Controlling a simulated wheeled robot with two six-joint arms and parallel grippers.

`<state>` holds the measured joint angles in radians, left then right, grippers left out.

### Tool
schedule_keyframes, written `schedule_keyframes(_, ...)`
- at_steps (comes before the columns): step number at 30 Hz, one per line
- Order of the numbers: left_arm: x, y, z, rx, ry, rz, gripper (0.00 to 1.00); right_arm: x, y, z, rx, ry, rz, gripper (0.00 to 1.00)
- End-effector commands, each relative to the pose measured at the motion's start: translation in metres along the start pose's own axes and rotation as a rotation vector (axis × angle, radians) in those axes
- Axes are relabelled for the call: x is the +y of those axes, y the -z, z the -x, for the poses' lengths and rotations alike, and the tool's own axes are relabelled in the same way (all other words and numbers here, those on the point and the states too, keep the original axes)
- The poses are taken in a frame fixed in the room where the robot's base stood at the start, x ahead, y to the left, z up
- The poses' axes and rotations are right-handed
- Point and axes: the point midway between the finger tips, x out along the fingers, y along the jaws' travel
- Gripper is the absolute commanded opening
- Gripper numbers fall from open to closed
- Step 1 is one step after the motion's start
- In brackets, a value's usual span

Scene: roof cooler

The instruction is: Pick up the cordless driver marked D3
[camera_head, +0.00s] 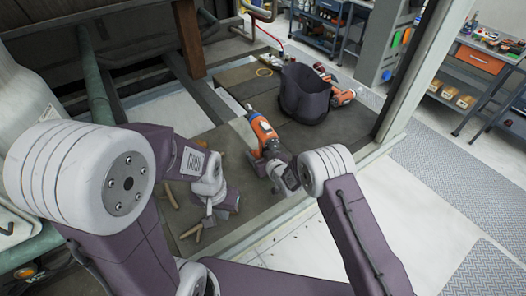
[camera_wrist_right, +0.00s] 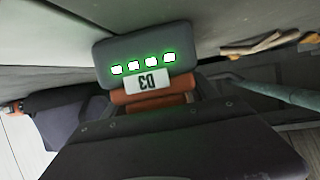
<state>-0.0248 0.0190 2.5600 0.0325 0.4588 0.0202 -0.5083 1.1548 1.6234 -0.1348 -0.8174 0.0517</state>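In the head view an orange and grey cordless driver (camera_head: 263,130) is at the middle of the dark boards, its nose toward the back. My right gripper (camera_head: 272,158) is right at its near end. In the right wrist view its grey battery end (camera_wrist_right: 145,50) fills the upper middle, with lit green lamps and a white D3 label upside down. The orange part (camera_wrist_right: 150,102) runs behind my dark gripper body, which hides the fingers. I cannot tell whether they are closed on it. My left gripper (camera_head: 222,208) is lower left, above tan glove-like pieces (camera_head: 190,231); its opening is unclear.
A black open bag (camera_head: 305,93) stands behind, with another orange tool (camera_head: 342,97) at its right. A pale post (camera_head: 408,75) rises at the right. Pipes and a wooden post (camera_head: 190,38) stand at the left.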

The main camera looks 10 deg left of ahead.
Motion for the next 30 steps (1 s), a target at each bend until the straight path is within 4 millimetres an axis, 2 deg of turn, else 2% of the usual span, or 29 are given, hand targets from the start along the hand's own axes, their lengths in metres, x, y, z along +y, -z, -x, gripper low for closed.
schedule_keyframes(9, 0.0, 0.0, 0.0, 0.0, 0.0, 0.0, 0.0, 0.0, 0.005, 0.0, 0.009, 0.0, 0.0, 0.0)
schedule_keyframes(13, 0.0, 0.0, -0.001, 0.0, 0.0, 0.0, 0.0, 0.0, 0.014, 0.004, 0.01, 0.0, 0.001, 0.0)
schedule_keyframes(24, 0.0, -0.001, -0.008, 0.0, 0.0, 0.0, 0.0, 0.0, 0.08, 0.031, 0.013, 0.0, 0.002, 0.0)
schedule_keyframes(30, 0.0, -0.001, -0.009, 0.0, 0.0, 0.0, 0.0, 0.0, 0.096, 0.038, 0.01, 0.0, 0.0, 0.0)
